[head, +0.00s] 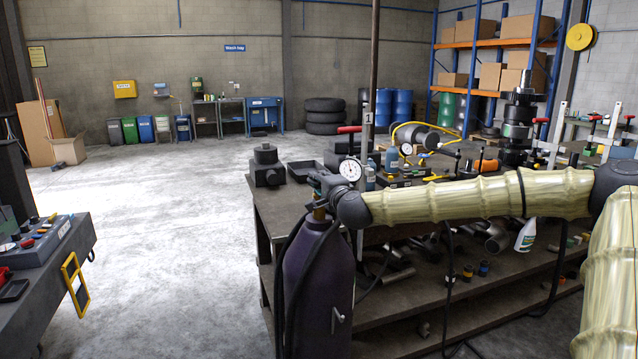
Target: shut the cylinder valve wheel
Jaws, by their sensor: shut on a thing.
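A round white-faced gauge (351,169) shows just behind my gripper.
The workbench (285,208) behind the cylinder bears a dark block (267,168), clamps and machine parts. Dark hoses (284,285) hang along the cylinder. A second bench (55,270) stands at the left. The concrete floor between is clear.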

